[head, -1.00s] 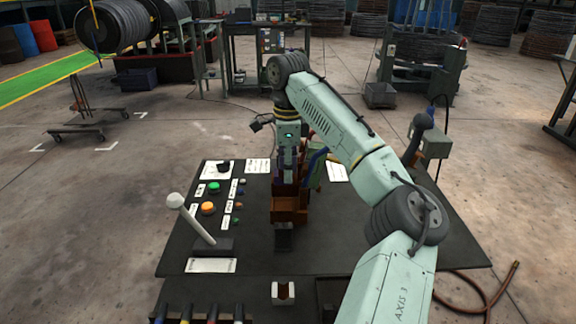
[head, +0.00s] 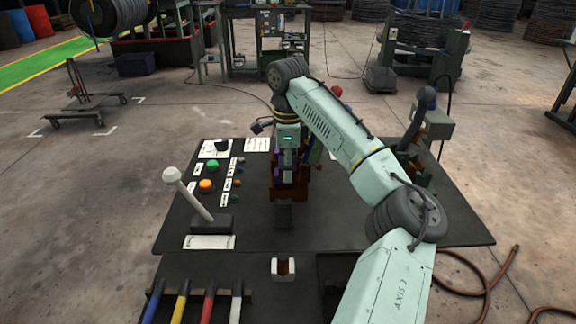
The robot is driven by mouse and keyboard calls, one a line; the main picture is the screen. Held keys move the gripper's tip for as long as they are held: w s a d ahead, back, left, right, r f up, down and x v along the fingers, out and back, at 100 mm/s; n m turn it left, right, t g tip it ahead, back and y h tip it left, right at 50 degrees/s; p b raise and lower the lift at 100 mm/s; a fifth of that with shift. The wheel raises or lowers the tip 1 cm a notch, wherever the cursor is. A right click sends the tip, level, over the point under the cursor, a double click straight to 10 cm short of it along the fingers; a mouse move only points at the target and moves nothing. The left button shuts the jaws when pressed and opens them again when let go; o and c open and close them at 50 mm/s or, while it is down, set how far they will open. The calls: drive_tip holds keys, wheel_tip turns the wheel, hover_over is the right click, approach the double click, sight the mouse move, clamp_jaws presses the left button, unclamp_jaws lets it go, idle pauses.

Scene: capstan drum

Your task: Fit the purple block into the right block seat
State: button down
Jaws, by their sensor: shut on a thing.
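My gripper (head: 288,177) points down over the middle of the black table, at a brown wooden fixture (head: 289,194). It is shut on a small, dark purple thing between its fingers, which I take for the purple block (head: 279,173). The block is mostly hidden by the fingers. The block's lower end is at or just above the fixture; I cannot tell whether it touches or is inside. I cannot make out the right block seat with certainty; the gripper and arm cover part of the fixture.
A white-knobbed lever (head: 190,195), green button (head: 213,165) and orange button (head: 206,186) stand on the left. A pale notched holder (head: 284,269) is at the front, beside colored handles (head: 208,308). A dark lever (head: 424,105) stands at the right rear.

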drive_tip(key=c, duration=1.1)
unclamp_jaws()
drive_tip(key=shift+r, duration=0.1)
wheel_tip(320, 180, up, 12)
